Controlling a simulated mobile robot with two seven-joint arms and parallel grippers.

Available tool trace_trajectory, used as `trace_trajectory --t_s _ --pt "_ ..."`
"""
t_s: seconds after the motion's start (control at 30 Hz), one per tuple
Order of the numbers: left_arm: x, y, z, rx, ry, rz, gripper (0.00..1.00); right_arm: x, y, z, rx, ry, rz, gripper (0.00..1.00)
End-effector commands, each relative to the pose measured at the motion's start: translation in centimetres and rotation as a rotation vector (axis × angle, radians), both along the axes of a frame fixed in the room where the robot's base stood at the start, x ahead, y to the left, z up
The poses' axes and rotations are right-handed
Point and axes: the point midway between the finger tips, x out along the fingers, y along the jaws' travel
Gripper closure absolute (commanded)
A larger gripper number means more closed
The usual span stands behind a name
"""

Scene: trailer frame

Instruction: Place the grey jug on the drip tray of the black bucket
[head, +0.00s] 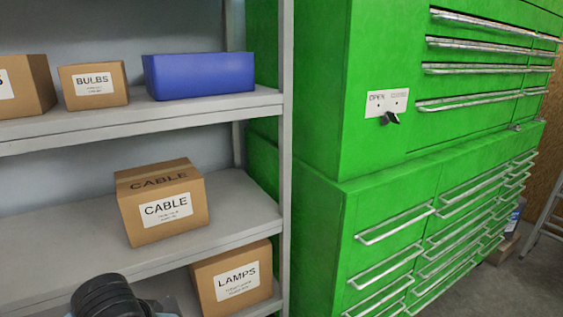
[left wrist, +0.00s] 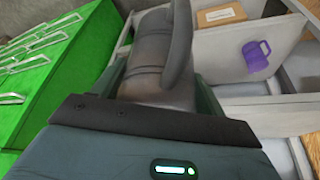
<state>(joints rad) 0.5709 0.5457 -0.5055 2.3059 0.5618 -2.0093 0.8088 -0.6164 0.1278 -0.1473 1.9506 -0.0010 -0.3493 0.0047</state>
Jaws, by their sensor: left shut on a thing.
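The grey jug (left wrist: 150,55) fills the upper middle of the left wrist view, with its thick curved handle towards the right. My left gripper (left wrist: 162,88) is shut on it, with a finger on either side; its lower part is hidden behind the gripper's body. In the head view a dark, ribbed, rounded shape (head: 105,297) is cut off at the bottom edge; I cannot tell whether it is the jug or part of my arm. The black bucket and its drip tray do not show in either view. My right gripper is not in view.
A grey shelf unit (head: 60,243) holds a cable box (head: 162,212), a lamps box (head: 232,280), a bulbs box (head: 93,90) and a blue bin (head: 199,76). A green drawer cabinet (head: 395,150) stands to its right. A purple jug (left wrist: 257,56) shows in the left wrist view.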

Motion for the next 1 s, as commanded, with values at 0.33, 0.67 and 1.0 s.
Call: trace_trajectory --t_s 0.33,0.67,1.0 --pt "0.0 0.0 -0.1 0.000 0.000 0.001 0.51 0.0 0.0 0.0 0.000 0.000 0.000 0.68" --pt "-1.6 -0.2 -8.1 -0.013 0.014 0.014 0.51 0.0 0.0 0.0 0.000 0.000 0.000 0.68" --pt "-3.7 0.0 -13.8 0.000 0.000 0.001 0.51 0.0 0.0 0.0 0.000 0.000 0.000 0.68"
